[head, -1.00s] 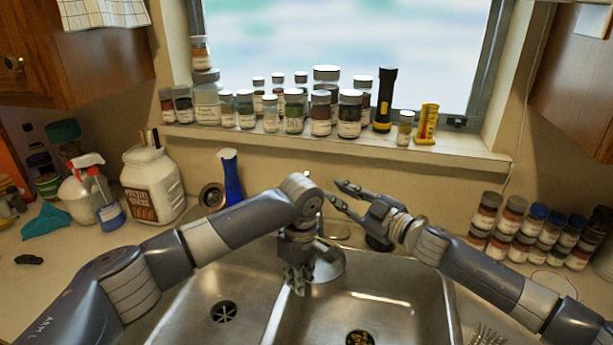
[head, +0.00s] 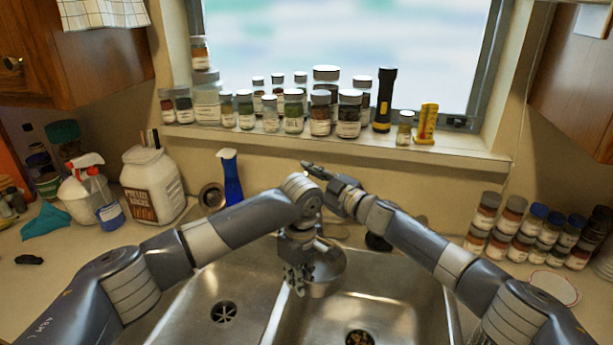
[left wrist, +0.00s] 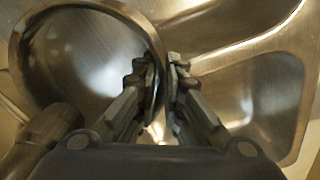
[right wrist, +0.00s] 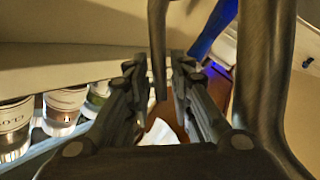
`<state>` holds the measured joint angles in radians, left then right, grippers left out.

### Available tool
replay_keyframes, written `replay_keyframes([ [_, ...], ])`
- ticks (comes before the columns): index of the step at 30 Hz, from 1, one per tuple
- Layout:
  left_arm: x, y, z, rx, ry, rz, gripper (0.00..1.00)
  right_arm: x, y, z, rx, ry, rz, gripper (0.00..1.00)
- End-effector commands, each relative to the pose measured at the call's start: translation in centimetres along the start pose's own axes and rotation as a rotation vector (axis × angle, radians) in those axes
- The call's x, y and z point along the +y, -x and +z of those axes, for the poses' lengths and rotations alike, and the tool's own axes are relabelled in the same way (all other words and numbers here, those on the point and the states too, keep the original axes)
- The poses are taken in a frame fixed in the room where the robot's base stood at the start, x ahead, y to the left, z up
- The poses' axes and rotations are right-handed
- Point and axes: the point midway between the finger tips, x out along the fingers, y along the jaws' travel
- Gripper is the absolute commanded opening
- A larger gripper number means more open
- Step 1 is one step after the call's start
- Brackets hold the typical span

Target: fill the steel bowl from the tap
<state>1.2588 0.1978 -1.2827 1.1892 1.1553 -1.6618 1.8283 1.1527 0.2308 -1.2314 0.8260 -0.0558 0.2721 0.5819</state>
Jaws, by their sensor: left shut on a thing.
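The steel bowl (head: 328,272) hangs over the sink near the divider, partly hidden by my left gripper (head: 297,277). In the left wrist view my fingers are shut on the rim of the bowl (left wrist: 85,50), and its inside looks shiny, with no water that I can make out. My right gripper (head: 318,172) is at the back of the sink, behind my left wrist. In the right wrist view its fingers are apart, with a thin metal lever (right wrist: 158,45) between them. A thick metal pipe of the tap (right wrist: 265,65) stands just to the right. The tap is mostly hidden in the head view.
The double sink has a left drain (head: 223,312) and a right drain (head: 359,338). A blue bottle (head: 230,178) stands behind the sink on the left. Spice jars (head: 293,112) and a flashlight (head: 384,100) line the sill. More jars (head: 515,228) stand at the right.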

Motion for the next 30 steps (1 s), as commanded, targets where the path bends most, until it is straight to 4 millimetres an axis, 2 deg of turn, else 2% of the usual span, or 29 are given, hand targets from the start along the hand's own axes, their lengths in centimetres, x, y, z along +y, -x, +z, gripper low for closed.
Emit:
replay_keyframes([
  [12,0.03,0.05,0.0,0.0,0.0,0.001,0.0,0.01,-0.5,-0.05,0.0,0.001,0.0,0.21],
  [13,0.03,0.05,0.0,0.0,0.0,0.001,0.0,0.01,-0.49,-0.05,0.0,0.001,0.0,0.19],
  [15,0.03,0.05,0.0,0.0,0.0,0.001,0.0,0.01,-0.49,-0.04,0.0,0.001,0.0,0.03],
  [16,0.03,0.04,0.0,0.0,0.0,0.001,0.0,0.01,-0.48,-0.04,0.0,0.001,0.0,0.0],
  [30,0.03,0.04,0.0,0.0,0.0,0.001,0.0,0.73,-1.03,-0.29,-0.051,-0.065,-0.037,0.0],
])
